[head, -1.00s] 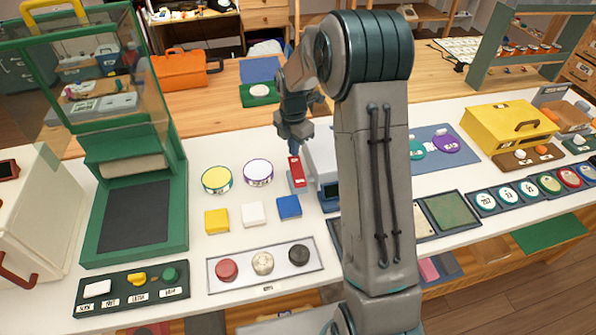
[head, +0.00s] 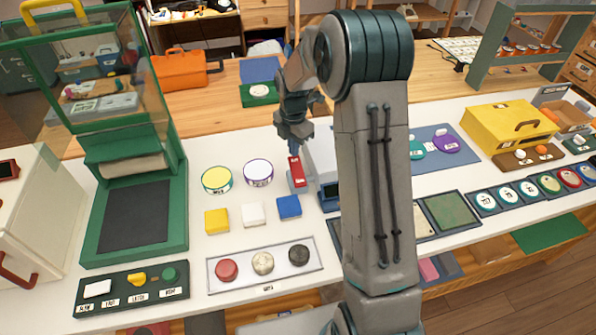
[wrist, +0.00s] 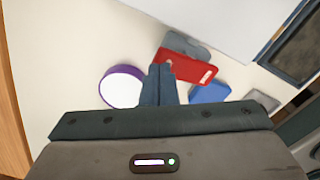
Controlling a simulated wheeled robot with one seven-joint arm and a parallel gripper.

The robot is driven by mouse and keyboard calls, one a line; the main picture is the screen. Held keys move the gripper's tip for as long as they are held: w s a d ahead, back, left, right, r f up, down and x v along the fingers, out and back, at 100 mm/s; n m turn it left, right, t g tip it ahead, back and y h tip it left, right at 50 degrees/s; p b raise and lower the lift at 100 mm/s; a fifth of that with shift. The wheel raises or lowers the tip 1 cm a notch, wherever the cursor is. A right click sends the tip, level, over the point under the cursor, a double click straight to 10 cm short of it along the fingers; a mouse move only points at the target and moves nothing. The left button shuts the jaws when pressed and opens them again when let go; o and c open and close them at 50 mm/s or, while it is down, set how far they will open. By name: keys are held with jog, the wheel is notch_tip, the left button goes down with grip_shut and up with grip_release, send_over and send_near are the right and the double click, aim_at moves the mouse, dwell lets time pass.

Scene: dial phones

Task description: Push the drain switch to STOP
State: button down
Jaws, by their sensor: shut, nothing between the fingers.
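A red switch piece with a small pale label (head: 297,172) stands on the white counter, beside a pale box; I take it for the drain switch. It also shows in the wrist view as a red plate (wrist: 196,70) with a grey part (wrist: 186,42) behind it. My gripper (head: 294,150) points down at the far end of the red piece. In the wrist view its shut fingertips (wrist: 161,68) overlap the red plate's left end; I cannot tell whether they touch it. Nothing is held. The label is too small to read.
A white-topped purple disc (head: 258,171) and a yellow one (head: 216,179) lie left of the switch. Yellow, white and blue blocks (head: 289,207) are nearer. A panel of round knobs (head: 263,264) is in front. My arm hides the counter to the right.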

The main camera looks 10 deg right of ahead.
jog(key=shift+f, duration=0.15)
jog(key=shift+f+b, duration=0.3)
jog(key=shift+b, duration=0.05)
jog(key=shift+f, duration=0.35)
jog(key=shift+f+b, duration=0.3)
jog(key=shift+b, duration=0.1)
jog(key=shift+f, duration=0.25)
jog(key=shift+r, duration=0.2)
jog(key=shift+r+p, duration=1.2)
jog(key=shift+r, duration=0.55)
